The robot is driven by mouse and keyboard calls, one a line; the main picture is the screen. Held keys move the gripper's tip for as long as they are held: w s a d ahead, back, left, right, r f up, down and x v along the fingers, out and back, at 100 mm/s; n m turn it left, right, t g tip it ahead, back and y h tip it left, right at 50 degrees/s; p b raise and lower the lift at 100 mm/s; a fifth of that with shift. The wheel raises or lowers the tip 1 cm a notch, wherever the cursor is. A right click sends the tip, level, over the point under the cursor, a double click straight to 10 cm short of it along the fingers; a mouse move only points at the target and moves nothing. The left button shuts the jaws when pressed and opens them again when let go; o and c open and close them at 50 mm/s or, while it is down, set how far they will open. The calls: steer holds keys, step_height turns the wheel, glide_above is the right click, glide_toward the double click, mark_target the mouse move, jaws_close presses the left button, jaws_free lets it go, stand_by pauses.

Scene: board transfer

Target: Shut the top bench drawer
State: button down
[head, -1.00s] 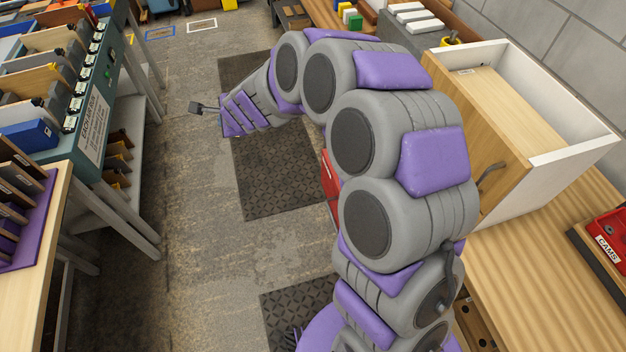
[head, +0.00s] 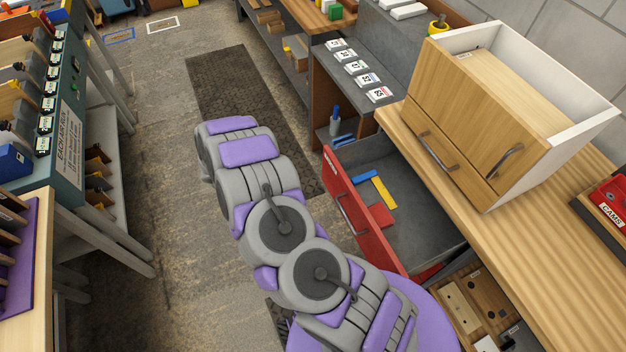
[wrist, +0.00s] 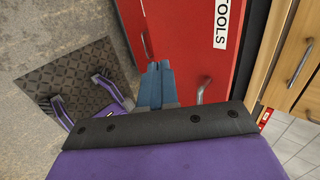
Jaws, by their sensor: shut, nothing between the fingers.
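The bench drawer (head: 367,222) stands pulled out below the bench top in the head view. It has a red front with a metal handle and a grey inside holding a blue, a yellow and a red piece. In the wrist view, a red front (wrist: 185,30) carries a TOOLS label (wrist: 220,24) and two metal handles. My gripper (wrist: 160,66) is shut and empty, its blue fingers pointing at this red front. I cannot tell whether they touch it. In the head view my gripper is hidden behind my arm.
A wooden cabinet (head: 470,130) with handles stands on the bench top (head: 520,235). A grey shelf unit (head: 345,75) with numbered cards is beyond the drawer. A teal rack (head: 65,130) stands at left. The floor aisle (head: 150,190) between is clear.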

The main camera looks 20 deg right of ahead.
steer(key=b, duration=0.2)
glide_toward(332, 183)
step_height(332, 183, down, 4)
steer(key=d, duration=0.2)
steer(key=shift+w+d+f, duration=0.1)
steer(key=shift+w+d, duration=0.05)
steer(key=shift+d, duration=0.45)
steer(key=shift+w+d+f, duration=0.1)
steer(key=shift+d, duration=0.5)
steer(key=d, duration=0.8)
steer(key=d+b, duration=0.1)
steer(key=d, duration=1.4)
steer(key=shift+w+d, duration=0.3)
steer(key=shift+w, duration=0.1)
steer(key=shift+d+r, duration=0.1)
steer(key=shift+d, duration=0.1)
steer(key=shift+b, duration=0.35)
